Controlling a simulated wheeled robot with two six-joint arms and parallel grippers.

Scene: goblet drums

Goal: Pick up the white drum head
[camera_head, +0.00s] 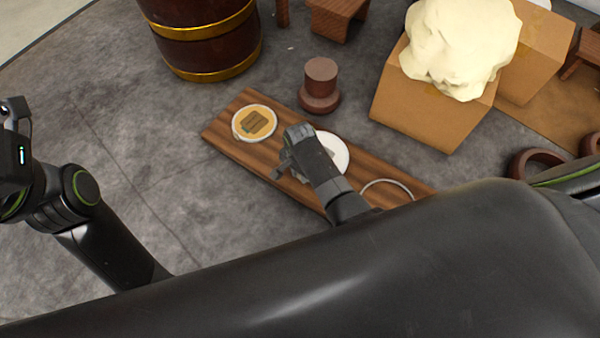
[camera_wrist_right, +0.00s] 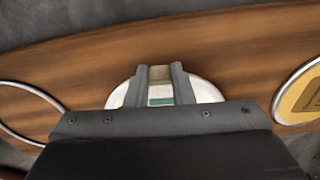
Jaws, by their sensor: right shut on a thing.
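The white drum head (camera_head: 335,150) is a pale disc on the wooden board (camera_head: 226,123), partly hidden behind my right gripper (camera_head: 292,168). In the right wrist view, the white drum head (camera_wrist_right: 204,90) lies under the gripper (camera_wrist_right: 160,74). Its two fingers stand close together over the disc, with a small part of it between them, and they are shut on it. The disc appears to be at the board's surface; I cannot tell whether it is lifted. My left gripper (camera_head: 14,112) is at the far left edge, away from the board, and its fingers are not clear.
A round yellow-brown piece with a light rim (camera_head: 254,122) lies on the board's left part, and a thin ring (camera_head: 388,183) on its right. A brown turned piece (camera_head: 320,85), a barrel (camera_head: 200,35) and a cardboard box (camera_head: 425,100) stand behind. The left floor is clear.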

